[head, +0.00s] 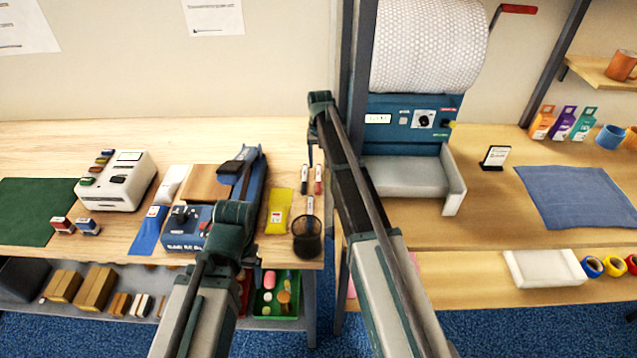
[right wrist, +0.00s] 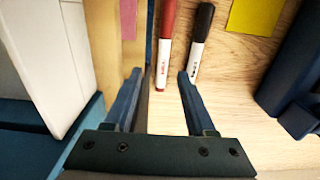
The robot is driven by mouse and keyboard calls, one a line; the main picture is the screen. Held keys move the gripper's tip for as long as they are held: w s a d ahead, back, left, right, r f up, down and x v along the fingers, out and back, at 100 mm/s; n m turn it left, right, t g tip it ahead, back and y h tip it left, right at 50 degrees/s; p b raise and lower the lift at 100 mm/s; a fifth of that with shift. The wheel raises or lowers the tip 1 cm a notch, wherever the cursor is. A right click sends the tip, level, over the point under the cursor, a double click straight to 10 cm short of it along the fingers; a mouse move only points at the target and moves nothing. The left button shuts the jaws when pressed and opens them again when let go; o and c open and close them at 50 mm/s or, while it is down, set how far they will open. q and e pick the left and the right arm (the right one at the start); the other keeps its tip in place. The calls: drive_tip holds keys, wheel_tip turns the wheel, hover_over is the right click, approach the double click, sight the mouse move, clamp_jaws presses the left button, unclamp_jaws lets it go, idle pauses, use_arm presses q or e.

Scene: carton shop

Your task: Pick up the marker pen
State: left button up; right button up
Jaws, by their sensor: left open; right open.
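A red marker pen (head: 318,179) and a black marker pen (head: 304,179) lie side by side near the right edge of the left table. In the right wrist view, the red pen (right wrist: 166,45) lies beyond and between my open fingers, its end reaching into the gap. The black pen (right wrist: 201,42) lies beyond the right finger. My right gripper (right wrist: 160,75) is open and empty; in the head view its end (head: 313,148) is just behind the pens. My left gripper (head: 232,240) is near the blue machine, its fingers mostly hidden. A dark mesh cup (head: 307,240) holds another pen.
A yellow packet (head: 278,211) lies left of the pens. The blue machine (head: 187,232) stands further left. My right arm covers the gap between the tables. A bubble-wrap dispenser (head: 405,132) stands on the right table.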

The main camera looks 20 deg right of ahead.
sight(319, 174)
drive_tip(key=f+b, duration=0.2)
drive_tip(key=f, duration=0.1)
drive_tip(key=f+b, duration=0.1)
drive_tip(key=shift+a+f+b, duration=0.2)
drive_tip(key=shift+a+b, duration=0.05)
drive_tip(key=shift+b, duration=0.05)
drive_tip(key=shift+r, duration=0.1)
clamp_jaws()
